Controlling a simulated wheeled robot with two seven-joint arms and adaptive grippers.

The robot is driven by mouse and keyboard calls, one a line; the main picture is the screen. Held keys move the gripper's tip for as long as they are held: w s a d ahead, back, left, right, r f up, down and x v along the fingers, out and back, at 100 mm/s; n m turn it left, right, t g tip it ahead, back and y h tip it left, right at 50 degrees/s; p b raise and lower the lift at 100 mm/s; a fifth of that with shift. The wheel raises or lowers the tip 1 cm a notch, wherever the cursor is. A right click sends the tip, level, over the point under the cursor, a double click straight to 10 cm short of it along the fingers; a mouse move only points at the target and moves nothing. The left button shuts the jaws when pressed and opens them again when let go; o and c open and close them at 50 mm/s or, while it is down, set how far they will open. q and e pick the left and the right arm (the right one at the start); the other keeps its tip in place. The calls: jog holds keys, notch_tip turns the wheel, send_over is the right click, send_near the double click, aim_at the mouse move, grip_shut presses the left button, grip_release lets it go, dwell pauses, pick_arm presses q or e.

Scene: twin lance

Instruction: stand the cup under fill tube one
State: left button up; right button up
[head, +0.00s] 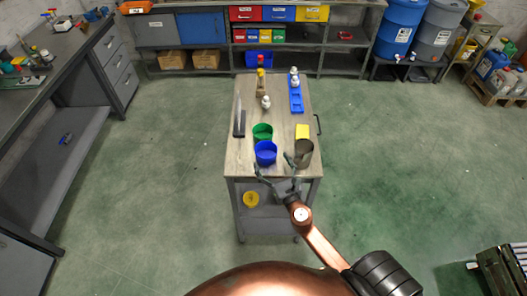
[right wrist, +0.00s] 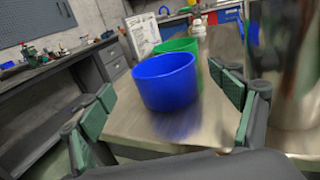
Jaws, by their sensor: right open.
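A blue cup (head: 265,153) stands upright near the front edge of a wooden-topped cart (head: 281,110), and also shows in the right wrist view (right wrist: 166,84). A green cup (head: 262,131) stands just behind it. A dark metallic cup (head: 304,153) stands to the right, large and blurred in the wrist view (right wrist: 297,75). My right gripper (head: 277,172) is open at the cart's front edge. In the wrist view its fingers lie either side of the blue cup, with nothing held. I cannot make out a labelled fill tube. My left gripper is out of view.
A yellow block (head: 302,131) sits behind the metallic cup. A blue tray (head: 296,97) with white bottles, a brown bottle (head: 261,82), a small white bottle (head: 266,102) and an upright panel (head: 238,120) stand farther back. Open floor surrounds the cart.

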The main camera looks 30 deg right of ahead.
aim_at(270, 158)
jog(key=w, duration=0.3)
jog(key=shift+d+r, duration=0.15)
jog(key=shift+d, duration=0.15)
jog(key=w, duration=0.3)
jog(key=shift+w+d, duration=0.2)
jog(key=shift+d, duration=0.2)
jog(key=c, duration=1.4)
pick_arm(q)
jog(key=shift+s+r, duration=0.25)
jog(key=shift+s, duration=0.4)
pick_arm(e)
jog(key=shift+o, duration=0.2)
